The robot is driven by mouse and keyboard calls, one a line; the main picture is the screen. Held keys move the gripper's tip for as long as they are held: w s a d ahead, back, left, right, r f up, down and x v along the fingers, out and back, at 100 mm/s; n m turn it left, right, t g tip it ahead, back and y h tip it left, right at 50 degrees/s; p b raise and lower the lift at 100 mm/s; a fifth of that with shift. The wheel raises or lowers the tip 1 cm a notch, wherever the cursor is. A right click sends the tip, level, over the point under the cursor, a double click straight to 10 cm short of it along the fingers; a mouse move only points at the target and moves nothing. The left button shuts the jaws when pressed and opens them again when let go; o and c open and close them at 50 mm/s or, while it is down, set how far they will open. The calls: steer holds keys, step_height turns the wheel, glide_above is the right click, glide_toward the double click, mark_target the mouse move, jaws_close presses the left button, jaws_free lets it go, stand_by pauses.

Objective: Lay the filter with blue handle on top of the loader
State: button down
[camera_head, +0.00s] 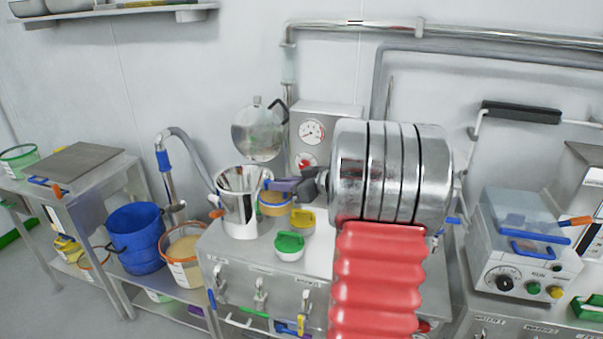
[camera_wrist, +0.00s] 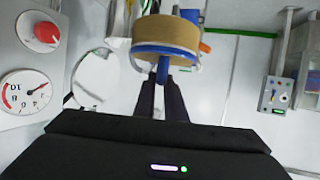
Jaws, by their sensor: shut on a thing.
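In the wrist view, my gripper (camera_wrist: 163,95) is shut on the blue handle of a round tan filter (camera_wrist: 160,33) with a blue band. The filter sticks out beyond the fingertips. No machine is clearly marked as the loader. A boxy machine with knobs (camera_head: 508,262) stands at the right, with blue-handled parts on top.
A green-lidded tub (camera_head: 289,247) and a yellow-lidded tub (camera_head: 302,220) stand near my gripper. A gauge panel (camera_head: 312,133) and a hanging round disc (camera_head: 257,133) are behind. A blue bucket (camera_head: 137,240) and an orange-rimmed bucket (camera_head: 187,262) stand at left.

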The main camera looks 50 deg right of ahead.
steer(key=w+a+f, duration=0.1)
steer(key=a+f, duration=0.2)
steer(key=a, duration=0.7)
steer(key=w+a+f+n+y, duration=0.1)
steer(key=a+f, duration=0.3)
steer(key=a, duration=0.6)
steer(key=w+a+f, duration=0.1)
steer(key=a+f, duration=0.2)
steer(key=a, duration=0.7)
steer(key=shift+a+f+n+g+y, duration=0.15)
steer(key=shift+a+n+g+y, duration=0.15)
steer(key=shift+g+y, duration=0.1)
steer(key=shift+s, duration=0.15)
